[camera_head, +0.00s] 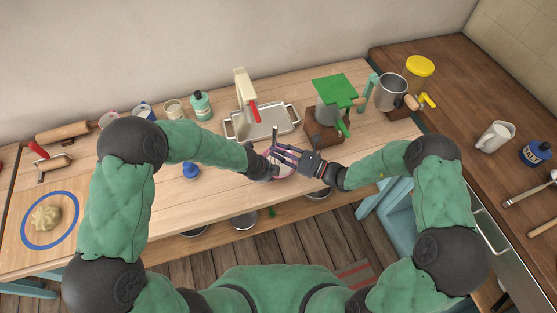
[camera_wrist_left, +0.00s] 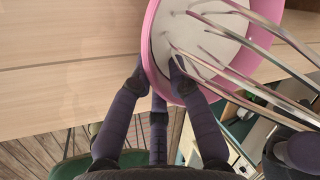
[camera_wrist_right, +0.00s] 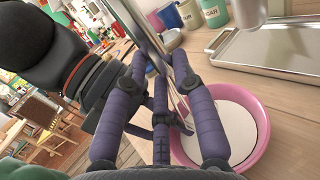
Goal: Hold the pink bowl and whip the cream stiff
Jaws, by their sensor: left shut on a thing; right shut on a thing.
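The pink bowl (camera_head: 284,164) is at the middle of the table near its front edge, with white cream inside. My left gripper (camera_head: 268,170) is shut on the bowl's rim; in the left wrist view its fingers (camera_wrist_left: 160,80) meet the pink wall (camera_wrist_left: 149,50). My right gripper (camera_head: 300,158) is shut on a metal whisk (camera_wrist_right: 150,45). The whisk's wires (camera_wrist_left: 255,25) reach over and into the bowl in the left wrist view. In the right wrist view the bowl (camera_wrist_right: 262,125) and white cream (camera_wrist_right: 225,130) are just right of the fingers. The cream's stiffness cannot be told.
A green-topped grinder (camera_head: 335,88) stands to the right. Table space beside the bowl is clear.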

